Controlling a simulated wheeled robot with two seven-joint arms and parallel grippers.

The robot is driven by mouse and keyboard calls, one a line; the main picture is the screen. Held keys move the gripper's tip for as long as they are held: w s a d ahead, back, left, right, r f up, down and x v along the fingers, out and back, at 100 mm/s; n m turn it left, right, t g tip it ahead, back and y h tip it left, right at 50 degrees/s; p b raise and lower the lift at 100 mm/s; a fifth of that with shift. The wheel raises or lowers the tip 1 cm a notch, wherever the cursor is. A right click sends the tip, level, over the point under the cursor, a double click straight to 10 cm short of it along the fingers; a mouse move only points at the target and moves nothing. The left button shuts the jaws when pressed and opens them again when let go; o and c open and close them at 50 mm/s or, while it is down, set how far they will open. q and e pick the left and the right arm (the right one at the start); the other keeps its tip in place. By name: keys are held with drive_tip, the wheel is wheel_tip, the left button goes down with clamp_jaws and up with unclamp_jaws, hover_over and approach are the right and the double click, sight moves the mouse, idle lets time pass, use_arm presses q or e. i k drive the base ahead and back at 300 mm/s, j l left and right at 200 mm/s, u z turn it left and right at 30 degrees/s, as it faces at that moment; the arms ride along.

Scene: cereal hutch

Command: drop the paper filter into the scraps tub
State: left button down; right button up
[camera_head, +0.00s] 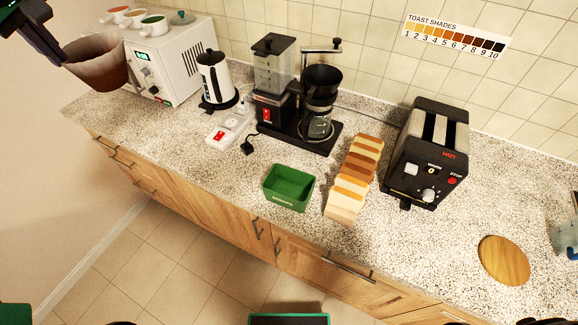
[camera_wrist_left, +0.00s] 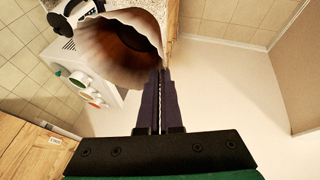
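The paper filter (camera_head: 98,65) is a brown, fluted cup, held up in the air at the upper left in front of the white microwave. My left gripper (camera_head: 60,52) is shut on its rim. In the left wrist view the two dark fingers (camera_wrist_left: 160,78) are close together at the edge of the filter (camera_wrist_left: 100,52), whose inside is dark brown. The scraps tub (camera_head: 289,187) is an open green box near the counter's front edge, far to the right of the filter and lower. Its visible inside looks empty. My right gripper is not in view.
A white microwave (camera_head: 170,62) with several small bowls on top, a kettle (camera_head: 215,78), a power strip (camera_head: 231,127) and a coffee maker (camera_head: 300,100) stand left of and behind the tub. Bread slices (camera_head: 353,180) and a black toaster (camera_head: 430,150) stand to its right.

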sight(287, 193)
drive_tip(key=i, duration=0.3)
drive_tip(key=k+l+z, duration=0.1)
drive_tip(key=l, duration=0.25)
drive_tip(key=k+l+z, duration=0.1)
drive_tip(key=l, duration=0.3)
drive_tip(key=k+l, duration=0.1)
drive_tip(key=l, duration=0.3)
drive_tip(key=k+l+z, duration=0.15)
drive_tip(key=l, duration=0.25)
drive_tip(key=i+j, duration=0.05)
